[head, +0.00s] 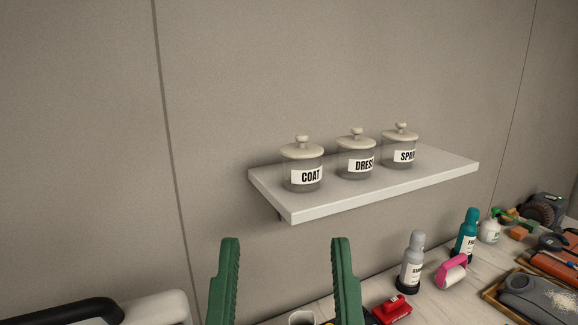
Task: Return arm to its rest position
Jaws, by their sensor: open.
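My gripper (287,272) shows at the bottom centre of the head view as two green, ridged fingers pointing up. The fingers stand wide apart with bare wall between them, so it is open and empty. It appears below and to the left of the wall shelf in the picture and touches nothing that I can see. The rest of my arm is out of the frame.
A white shelf (375,194) holds three lidded jars, labelled COAT (304,176), DRES (357,165) and SPAR (404,155). The counter (447,300) at right is crowded with bottles (412,262), a pink-handled tool (452,272) and a red object (392,310). The wall at left is bare.

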